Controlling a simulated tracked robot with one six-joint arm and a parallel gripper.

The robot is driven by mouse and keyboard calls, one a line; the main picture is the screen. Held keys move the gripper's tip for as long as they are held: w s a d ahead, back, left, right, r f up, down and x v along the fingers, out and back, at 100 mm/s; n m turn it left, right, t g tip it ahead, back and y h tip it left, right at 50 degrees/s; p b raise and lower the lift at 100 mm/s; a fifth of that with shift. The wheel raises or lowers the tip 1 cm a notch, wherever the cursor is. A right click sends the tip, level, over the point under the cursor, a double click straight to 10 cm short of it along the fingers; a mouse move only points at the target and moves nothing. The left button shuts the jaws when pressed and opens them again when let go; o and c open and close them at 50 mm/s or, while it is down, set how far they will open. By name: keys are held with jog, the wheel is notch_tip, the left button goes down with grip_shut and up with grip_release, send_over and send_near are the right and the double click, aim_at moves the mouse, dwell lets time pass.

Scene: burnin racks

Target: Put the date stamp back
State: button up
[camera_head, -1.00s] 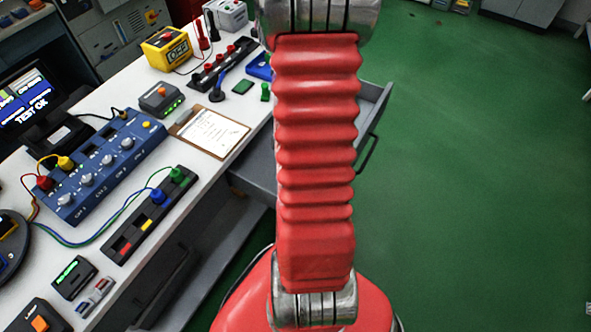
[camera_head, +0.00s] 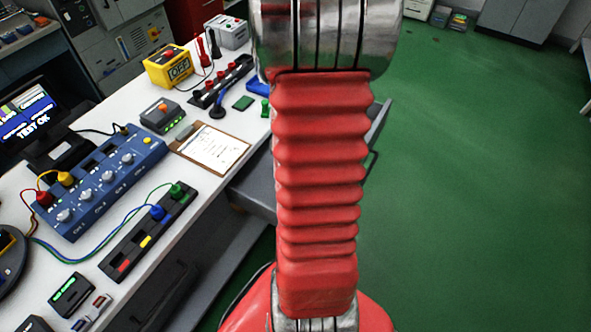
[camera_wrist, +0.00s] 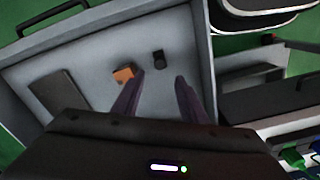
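My gripper (camera_wrist: 159,76) is open and empty in the wrist view, with its two dark purple fingers over an open grey drawer (camera_wrist: 75,55). On the drawer floor lie an orange block (camera_wrist: 123,74) beside the left fingertip, a small black object (camera_wrist: 159,59) just past the fingertips, and a dark flat piece (camera_wrist: 57,95) at left. I cannot tell whether any of these is the date stamp. My arm hides most of the drawer there.
The white bench (camera_head: 180,215) carries a clipboard (camera_head: 210,148), a blue instrument box (camera_head: 100,185), a yellow meter (camera_head: 168,68) and a dark strip with cables (camera_head: 148,232). Green floor (camera_head: 480,200) is open at right.

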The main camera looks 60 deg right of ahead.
dwell(0.3)
jog(key=w+a+r+n+t+h, duration=0.1)
jog(key=w+a+r, duration=0.3)
jog(key=a+r, duration=0.3)
jog(key=w+a+r+n+t, duration=0.1)
jog(key=w+a+r, duration=0.2)
jog(key=a+r, duration=0.4)
jog(key=s+a+r+n+t, duration=0.1)
jog(key=s+a+r, duration=0.1)
jog(key=a+r, duration=0.3)
jog(key=s+a+r+t+y, duration=0.1)
jog(key=a+r, duration=0.4)
jog(key=a, duration=0.7)
jog(key=shift+s+n+t, duration=0.4)
jog(key=shift+s+t, duration=0.25)
jog(key=shift+t, duration=0.15)
jog(key=shift+c, duration=0.3)
